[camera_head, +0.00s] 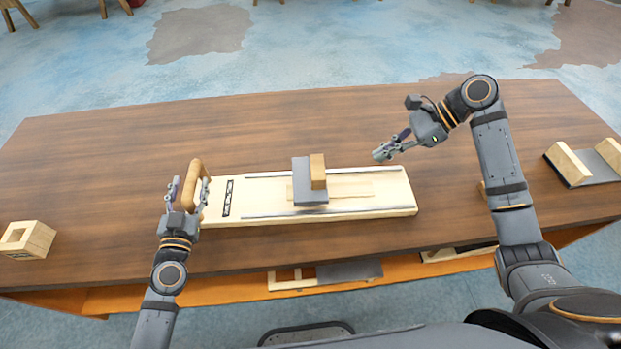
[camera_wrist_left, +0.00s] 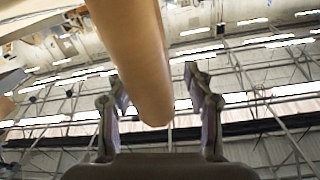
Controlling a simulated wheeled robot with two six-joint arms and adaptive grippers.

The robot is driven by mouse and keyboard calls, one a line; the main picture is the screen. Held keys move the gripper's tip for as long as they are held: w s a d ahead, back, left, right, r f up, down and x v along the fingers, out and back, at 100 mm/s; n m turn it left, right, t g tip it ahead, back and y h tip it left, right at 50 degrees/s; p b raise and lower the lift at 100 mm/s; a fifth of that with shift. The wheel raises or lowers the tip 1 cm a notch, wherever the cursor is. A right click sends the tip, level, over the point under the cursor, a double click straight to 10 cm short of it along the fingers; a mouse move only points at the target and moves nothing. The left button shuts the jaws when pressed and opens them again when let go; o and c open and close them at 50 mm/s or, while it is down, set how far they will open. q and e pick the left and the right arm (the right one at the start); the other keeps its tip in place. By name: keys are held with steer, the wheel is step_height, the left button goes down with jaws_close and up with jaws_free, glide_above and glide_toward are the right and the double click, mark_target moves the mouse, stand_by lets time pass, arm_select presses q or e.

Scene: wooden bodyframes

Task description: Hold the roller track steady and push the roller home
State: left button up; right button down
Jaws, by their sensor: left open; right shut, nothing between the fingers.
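The roller track (camera_head: 390,204) is a pale wooden board with two metal rails, lying flat on the table. A rounded wooden handle (camera_head: 196,172) stands at the track's left end. My left gripper (camera_head: 187,190) is open with its fingers around the handle. In the left wrist view the handle (camera_wrist_left: 135,60) comes down between the open fingers (camera_wrist_left: 160,95). My right gripper (camera_head: 382,154) is shut and empty, above the table behind the track's right part.
A hollow wooden box (camera_head: 30,238) stands at the table's left edge. A wood and grey piece (camera_head: 586,163) lies at the right edge. The table (camera_head: 110,150) is bare behind the track. Some pieces (camera_head: 325,274) lie on a lower shelf.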

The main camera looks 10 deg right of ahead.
arm_select(q)
steer(key=s, duration=1)
steer(key=shift+s+a+r, duration=0.1)
steer(key=shift+s+a, duration=0.1)
steer(key=shift+s, duration=0.2)
